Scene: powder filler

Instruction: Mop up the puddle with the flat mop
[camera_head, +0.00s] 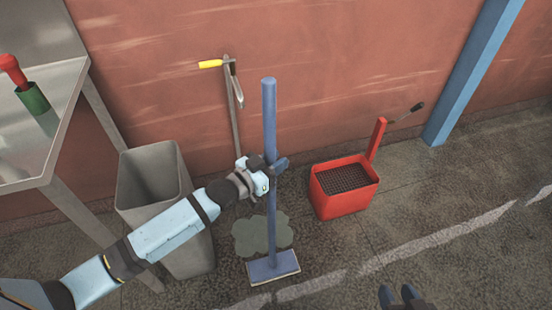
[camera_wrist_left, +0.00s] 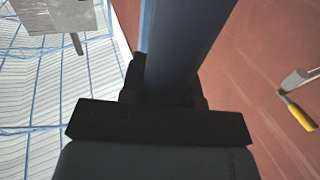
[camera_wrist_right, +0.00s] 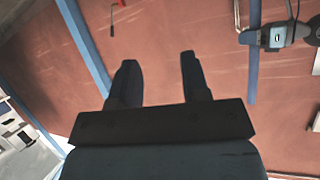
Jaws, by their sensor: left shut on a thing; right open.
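The flat mop (camera_head: 269,110) has a blue upright handle and a flat blue head (camera_head: 273,266) with a pale edge, low at the floor. The puddle (camera_head: 250,236) is a dull grey-green patch on the floor just behind the mop head, partly hidden by the handle. My left gripper (camera_head: 277,166) is shut around the middle of the handle; in the left wrist view the handle (camera_wrist_left: 188,45) rises between its fingers. My right gripper (camera_head: 400,296) is at the bottom edge of the head view, open and empty; its two fingers stand apart in the right wrist view (camera_wrist_right: 157,85).
A grey bin (camera_head: 150,180) stands left of the puddle, beside a metal table (camera_head: 50,130) with a red-and-green item (camera_head: 30,90). A red wringer bucket (camera_head: 345,198) stands to the right. A yellow-handled tool (camera_head: 211,64) is by the wall.

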